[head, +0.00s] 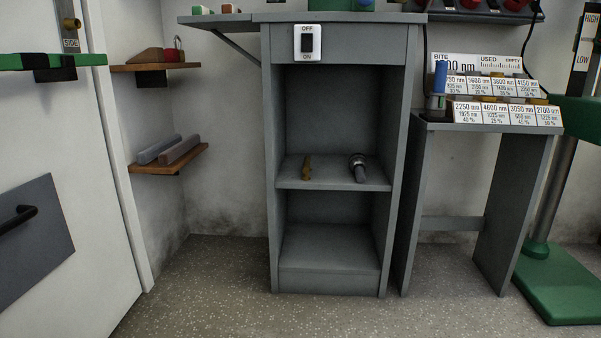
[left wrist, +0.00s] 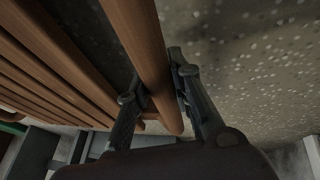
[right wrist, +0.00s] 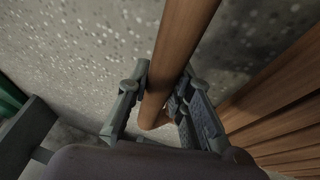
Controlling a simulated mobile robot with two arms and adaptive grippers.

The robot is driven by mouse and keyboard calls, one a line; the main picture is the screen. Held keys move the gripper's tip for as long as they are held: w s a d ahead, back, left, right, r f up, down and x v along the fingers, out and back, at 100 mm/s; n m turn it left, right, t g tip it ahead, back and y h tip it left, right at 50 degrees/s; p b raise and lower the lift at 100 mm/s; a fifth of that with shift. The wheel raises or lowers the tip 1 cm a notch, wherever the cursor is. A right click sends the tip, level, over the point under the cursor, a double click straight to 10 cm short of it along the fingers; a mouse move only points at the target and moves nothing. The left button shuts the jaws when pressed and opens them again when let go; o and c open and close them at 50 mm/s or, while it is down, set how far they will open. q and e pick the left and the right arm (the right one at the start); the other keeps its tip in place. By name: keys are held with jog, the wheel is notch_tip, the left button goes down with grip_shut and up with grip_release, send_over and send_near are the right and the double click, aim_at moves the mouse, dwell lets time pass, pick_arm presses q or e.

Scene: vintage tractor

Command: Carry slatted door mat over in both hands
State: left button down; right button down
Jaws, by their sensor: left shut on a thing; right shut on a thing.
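The slatted door mat has brown wooden slats. In the left wrist view its outer slat (left wrist: 143,45) runs between the fingers of my left gripper (left wrist: 158,90), which is shut on it. More parallel slats lie to the left there. In the right wrist view another outer slat (right wrist: 177,50) of the mat passes between the fingers of my right gripper (right wrist: 158,95), which is shut on it. The mat's other slats show at the right. The speckled floor shows beyond the mat in both wrist views. The head view shows neither the mat nor my grippers.
A grey open-shelf cabinet (head: 271,150) stands ahead, with a flashlight (head: 359,168) on its middle shelf. A grey stand (head: 480,128) with number cards is at its right, beside a green-based post (head: 560,285). A white door (head: 60,140) is at the left. The floor (head: 215,290) in front is clear.

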jog(key=shift+r, duration=0.1)
pick_arm(q)
jog(key=c, duration=1.6)
grip_release()
jog(key=shift+r, duration=0.1)
pick_arm(e)
jog(key=c, duration=1.6)
grip_release()
pick_arm(q)
jog(key=shift+o, duration=0.4)
jog(key=o, duration=0.5)
